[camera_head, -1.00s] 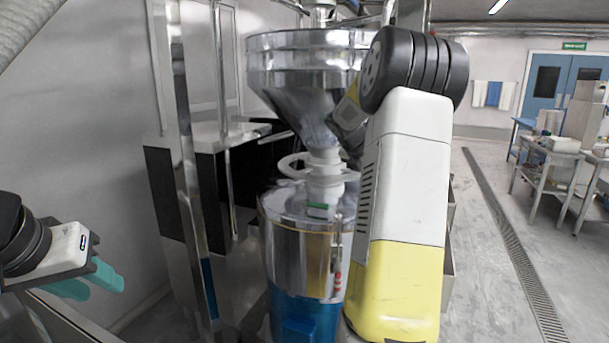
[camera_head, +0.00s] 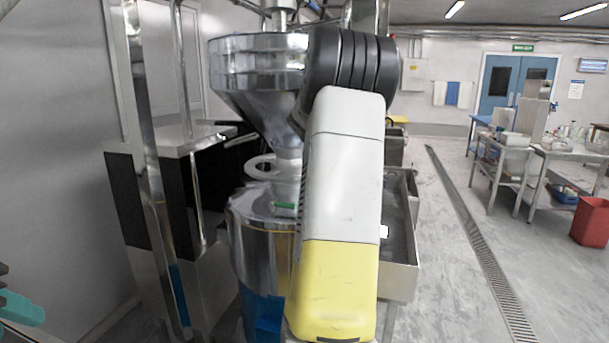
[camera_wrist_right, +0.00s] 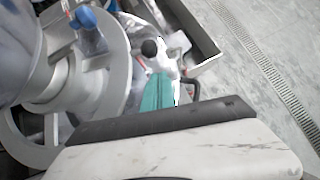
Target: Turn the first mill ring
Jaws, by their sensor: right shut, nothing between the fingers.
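The mill ring (camera_head: 262,167) is a pale ring around the neck below the steel hopper (camera_head: 235,85), above the steel mill body (camera_head: 250,235). My right forearm covers its right part. In the right wrist view the ring (camera_wrist_right: 118,66) shows as a broad pale grey band at the left. My right gripper (camera_wrist_right: 157,88) has its teal fingers shut and empty, just right of the ring's rim in that picture; I cannot tell whether they touch it. My left gripper (camera_head: 20,308) is partly cut off at the lower left edge.
A steel tray (camera_head: 402,235) stands right of the mill. A black knob (camera_wrist_right: 149,47) is near my right fingertips. A dark cabinet (camera_head: 122,200) and steel posts stand on the left. The floor on the right is clear, up to tables and a red bin (camera_head: 590,222).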

